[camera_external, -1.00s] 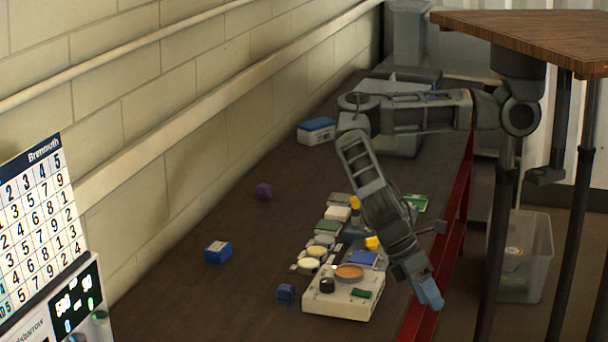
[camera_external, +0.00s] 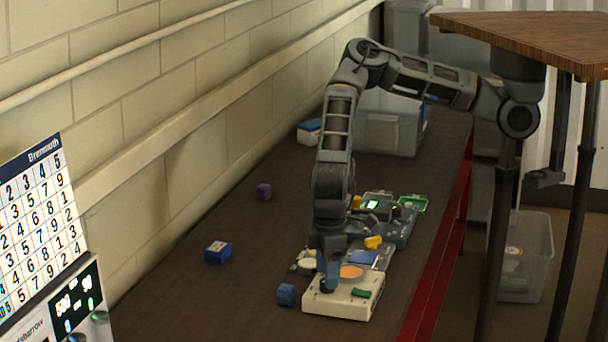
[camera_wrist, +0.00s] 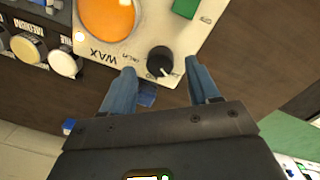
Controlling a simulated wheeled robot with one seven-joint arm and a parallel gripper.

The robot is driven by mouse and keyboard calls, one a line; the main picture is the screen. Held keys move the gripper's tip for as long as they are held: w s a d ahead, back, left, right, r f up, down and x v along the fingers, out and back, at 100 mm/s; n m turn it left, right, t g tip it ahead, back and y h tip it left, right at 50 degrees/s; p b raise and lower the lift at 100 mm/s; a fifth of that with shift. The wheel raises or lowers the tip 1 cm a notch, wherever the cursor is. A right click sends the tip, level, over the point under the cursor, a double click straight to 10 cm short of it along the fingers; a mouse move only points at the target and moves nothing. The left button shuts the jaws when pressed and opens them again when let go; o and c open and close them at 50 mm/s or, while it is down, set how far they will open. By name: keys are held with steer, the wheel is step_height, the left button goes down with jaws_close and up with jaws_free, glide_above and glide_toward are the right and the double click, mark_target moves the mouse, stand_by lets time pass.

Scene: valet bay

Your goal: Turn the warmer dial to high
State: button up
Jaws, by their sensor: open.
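The warmer (camera_external: 338,303) is a cream box on the bench with an orange round wax well (camera_external: 351,271) and a green block on top. In the wrist view the warmer (camera_wrist: 135,45) shows the word WAX beside its black dial (camera_wrist: 160,60), which has a white pointer line. My gripper (camera_wrist: 163,82) is open, its two blue fingers on either side of the dial and apart from it in the picture. In the external view my gripper (camera_external: 328,283) points down over the warmer's left corner and hides the dial. The depth gap to the dial is unclear.
A blue cube (camera_external: 285,294) stands close left of the warmer. Small jars (camera_wrist: 65,58) and blue and yellow items (camera_external: 373,242) crowd its far side. A blue box (camera_external: 218,252) and purple block (camera_external: 264,191) lie farther left. The bench has a red front edge (camera_external: 437,270).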

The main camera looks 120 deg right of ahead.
steer(key=shift+f, duration=1.05)
steer(key=c, duration=1)
